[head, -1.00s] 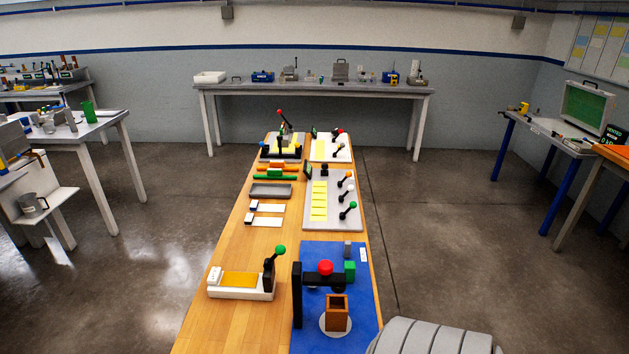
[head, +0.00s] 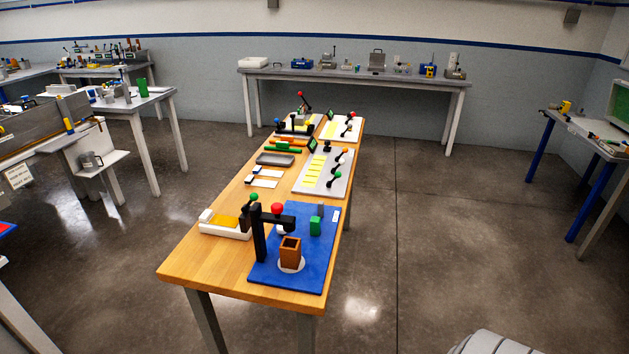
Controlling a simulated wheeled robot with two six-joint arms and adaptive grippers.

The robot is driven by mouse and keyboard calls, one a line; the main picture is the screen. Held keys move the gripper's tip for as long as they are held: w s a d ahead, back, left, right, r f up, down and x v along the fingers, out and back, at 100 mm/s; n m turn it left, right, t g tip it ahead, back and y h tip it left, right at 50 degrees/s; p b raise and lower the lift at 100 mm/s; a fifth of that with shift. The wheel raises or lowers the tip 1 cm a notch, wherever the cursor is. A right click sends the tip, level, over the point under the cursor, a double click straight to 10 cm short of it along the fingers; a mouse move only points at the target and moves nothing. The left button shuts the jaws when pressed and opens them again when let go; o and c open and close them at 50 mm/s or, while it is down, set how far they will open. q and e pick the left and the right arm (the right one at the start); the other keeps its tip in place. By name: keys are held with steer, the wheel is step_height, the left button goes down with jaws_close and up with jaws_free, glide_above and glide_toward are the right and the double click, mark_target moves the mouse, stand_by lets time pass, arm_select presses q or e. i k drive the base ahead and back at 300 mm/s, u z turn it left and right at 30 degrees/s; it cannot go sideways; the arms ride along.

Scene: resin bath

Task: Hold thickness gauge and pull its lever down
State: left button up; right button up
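I cannot tell for sure which device is the thickness gauge; several lever devices stand on the wooden table. At its near end, a black stand with a red knob (head: 277,208) stands on a blue mat (head: 316,270), beside a brown open box (head: 290,252). Left of it is a white base with a yellow plate (head: 224,222) and a green-knobbed lever (head: 254,197), which points up. At the far end, a device with a raised red-tipped lever (head: 302,98) stands on a dark base. Neither of my grippers shows.
The wooden table (head: 190,266) has its bare near-left corner towards me. A grey panel (head: 311,187) with yellow strips and several ball levers lies mid-table. Open floor (head: 400,270) lies to the right. A long grey bench (head: 380,78) stands by the back wall.

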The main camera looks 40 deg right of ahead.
mark_target(254, 197)
steer(key=z, duration=1.15)
steer(key=i, duration=0.25)
steer(key=z, duration=0.05)
